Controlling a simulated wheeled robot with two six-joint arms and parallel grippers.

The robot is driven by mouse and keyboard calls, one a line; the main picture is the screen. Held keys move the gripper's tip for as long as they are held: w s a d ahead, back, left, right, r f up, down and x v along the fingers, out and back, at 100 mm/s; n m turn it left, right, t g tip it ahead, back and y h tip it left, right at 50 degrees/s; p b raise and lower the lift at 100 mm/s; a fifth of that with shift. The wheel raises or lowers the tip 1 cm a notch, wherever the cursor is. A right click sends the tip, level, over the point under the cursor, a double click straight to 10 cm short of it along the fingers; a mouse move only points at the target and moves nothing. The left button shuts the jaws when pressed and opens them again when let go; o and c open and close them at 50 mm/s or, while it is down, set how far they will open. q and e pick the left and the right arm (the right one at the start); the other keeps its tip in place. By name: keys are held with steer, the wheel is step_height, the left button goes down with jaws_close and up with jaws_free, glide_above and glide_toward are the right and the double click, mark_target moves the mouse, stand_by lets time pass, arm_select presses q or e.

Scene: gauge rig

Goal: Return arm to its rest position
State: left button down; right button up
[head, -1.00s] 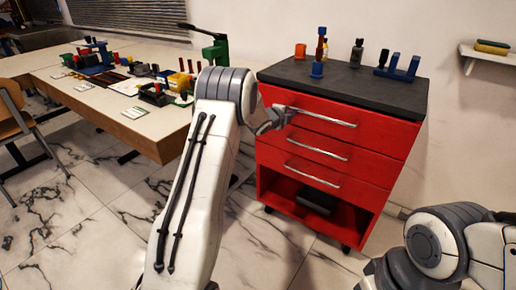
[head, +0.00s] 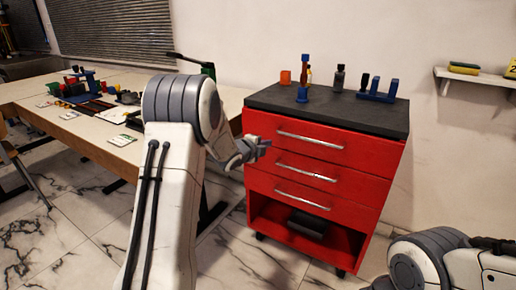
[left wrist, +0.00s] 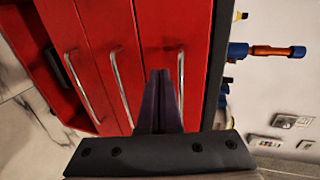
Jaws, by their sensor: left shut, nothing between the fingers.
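My left arm comes in from the left in the head view and ends in the left gripper (head: 262,146), just in front of the red cabinet (head: 360,166). In the left wrist view the gripper's two fingers (left wrist: 158,100) are together, with nothing between them. They point at the cabinet's drawer fronts and silver handles. The picture does not settle whether they touch the cabinet. Part of my right arm shows at the lower right of the head view, and its gripper is out of view.
The cabinet's dark top (head: 335,110) bears an orange cup (head: 285,77), a dark bottle (head: 339,78) and a blue peg holder (head: 377,96). A cluttered workbench (head: 40,110) stands at the left. A wall shelf (head: 475,77) is at the right. Marble floor (head: 75,215) shows clear below.

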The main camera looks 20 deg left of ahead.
arm_select(q)
steer(key=s+d+n+g, duration=0.6)
steer(key=s+d+n, duration=0.1)
steer(key=s+d, duration=1.25)
steer(key=s+d+f+n+g, duration=0.2)
steer(key=s+n+g, duration=0.15)
steer(key=s, duration=1.05)
steer(key=s+d+f+n+g, duration=0.15)
steer(key=s+g, duration=0.25)
steer(key=s, duration=0.9)
step_height(320, 180, up, 29)
steer(key=s+p, duration=0.1)
steer(key=p, duration=2.8)
steer(key=shift+d+g+y, duration=0.3)
steer(key=shift+g+y, duration=0.05)
steer(key=shift+y, duration=0.05)
